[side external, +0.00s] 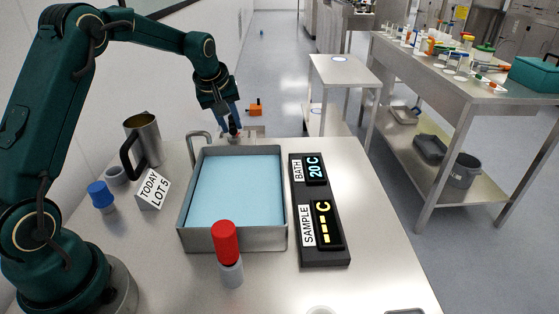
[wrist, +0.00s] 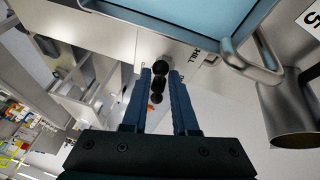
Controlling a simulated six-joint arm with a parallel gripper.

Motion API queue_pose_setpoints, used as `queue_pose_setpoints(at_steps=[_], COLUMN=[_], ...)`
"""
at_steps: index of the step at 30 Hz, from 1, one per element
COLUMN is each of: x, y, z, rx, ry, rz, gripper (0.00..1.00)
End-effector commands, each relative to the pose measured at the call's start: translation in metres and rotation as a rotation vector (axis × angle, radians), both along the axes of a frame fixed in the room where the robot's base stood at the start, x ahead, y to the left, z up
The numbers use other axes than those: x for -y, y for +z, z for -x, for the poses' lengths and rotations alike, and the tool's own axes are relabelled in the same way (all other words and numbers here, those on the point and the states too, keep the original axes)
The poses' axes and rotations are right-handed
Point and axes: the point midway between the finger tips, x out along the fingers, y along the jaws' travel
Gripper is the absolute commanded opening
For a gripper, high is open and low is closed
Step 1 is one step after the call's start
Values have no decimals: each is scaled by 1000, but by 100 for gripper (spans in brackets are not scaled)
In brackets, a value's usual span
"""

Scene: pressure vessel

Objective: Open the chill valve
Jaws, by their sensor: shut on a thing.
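The chill valve's black knobbed handle (wrist: 158,78) shows in the wrist view, next to a plate lettered CHILL (wrist: 205,52). My gripper (wrist: 160,76) has its two blue fingers on either side of the handle and is shut on it. In the side view my gripper (side external: 234,128) reaches down at the far edge of the bench, just behind the bath tray (side external: 184,205). The fingers and dark parts there hide most of the valve, and I cannot tell its turn position.
The tray of blue liquid has a raised handle (side external: 199,140) near my gripper. A steel mug (side external: 147,140), a lot sign (side external: 153,188) and a blue-capped vial (side external: 101,196) stand left. A red-capped tube (side external: 228,248) stands in front; the display panel (side external: 338,258) lies right.

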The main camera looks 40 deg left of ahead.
Motion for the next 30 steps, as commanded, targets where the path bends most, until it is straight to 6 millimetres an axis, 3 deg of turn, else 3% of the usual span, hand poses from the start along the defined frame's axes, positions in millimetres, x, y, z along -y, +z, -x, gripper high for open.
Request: queue_pose_setpoints(at_steps=[15,30], x=[10,10], y=[0,0], z=[-16,-25], rx=[2,7], ry=[434,643], rz=[-2,-2], gripper=[0,0])
